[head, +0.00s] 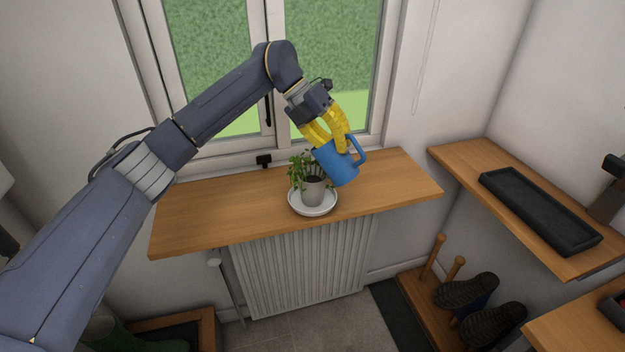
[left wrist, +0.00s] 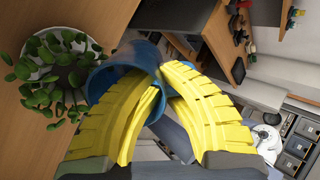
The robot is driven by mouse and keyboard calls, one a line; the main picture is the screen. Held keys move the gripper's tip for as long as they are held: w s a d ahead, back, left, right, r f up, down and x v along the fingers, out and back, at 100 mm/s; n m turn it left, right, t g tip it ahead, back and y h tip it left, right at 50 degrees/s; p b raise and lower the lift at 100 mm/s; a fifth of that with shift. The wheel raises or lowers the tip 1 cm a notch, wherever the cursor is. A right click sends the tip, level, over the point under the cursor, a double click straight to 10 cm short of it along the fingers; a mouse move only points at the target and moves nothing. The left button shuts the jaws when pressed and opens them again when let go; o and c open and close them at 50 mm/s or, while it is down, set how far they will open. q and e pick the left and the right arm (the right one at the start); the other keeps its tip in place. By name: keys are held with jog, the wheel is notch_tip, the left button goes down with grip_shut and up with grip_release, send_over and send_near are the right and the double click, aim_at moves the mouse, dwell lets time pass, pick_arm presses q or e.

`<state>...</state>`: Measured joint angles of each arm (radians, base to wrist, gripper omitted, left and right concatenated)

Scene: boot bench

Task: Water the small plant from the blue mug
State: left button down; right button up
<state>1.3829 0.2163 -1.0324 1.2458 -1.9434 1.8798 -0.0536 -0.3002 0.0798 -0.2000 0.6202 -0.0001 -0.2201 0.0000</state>
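The small plant (head: 298,170) has green leaves and stands in a grey pot (head: 313,190) on a white saucer (head: 312,208) on the wooden windowsill. The blue mug (head: 338,165) is beside and slightly above the pot, to its right, tilted with its rim toward the plant. My left gripper (head: 330,140) has yellow fingers shut on the mug's wall. In the left wrist view the mug (left wrist: 125,66) is between the fingers, with the plant (left wrist: 55,70) to its left. The mug's contents are hidden. My right gripper does not show.
The windowsill (head: 205,215) is clear on both sides of the saucer, with the window behind it. A radiator (head: 300,265) is below. At right, a shelf (head: 460,175) bears a black tray (head: 535,208), and boots (head: 467,290) hang on a peg rack.

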aim_at(364, 154)
pick_arm(q)
jog(key=shift+s+d+y, duration=0.15)
jog(key=shift+d+y, duration=0.15)
jog(key=shift+y, duration=0.1)
jog(key=shift+d+f+t, duration=0.1)
jog(key=shift+t, duration=0.2)
dwell(1.6)
jog(key=shift+s+d+f+y, duration=0.25)
jog(key=shift+d+y, duration=0.05)
jog(key=shift+d, duration=0.05)
jog(key=d+f+y, duration=0.1)
jog(key=f, duration=0.1)
jog(key=s+d+f+t+y+b, duration=0.1)
jog(key=f+t+y, duration=0.1)
jog(key=f, duration=0.1)
jog(key=shift+s+d+f+y, duration=0.3)
jog(key=shift+d, duration=0.1)
jog(key=shift+s+d+f+t+y+b, duration=0.15)
jog(key=shift+d+f+t+y+b, duration=0.25)
jog(key=shift+f, duration=0.3)
jog(key=shift+s+d+f+t+y+b, duration=0.1)
jog(key=shift+f+t+y+b, duration=0.1)
jog(key=shift+f+y, duration=0.4)
jog(key=shift+r, duration=3.4)
jog(key=shift+m, duration=0.4)
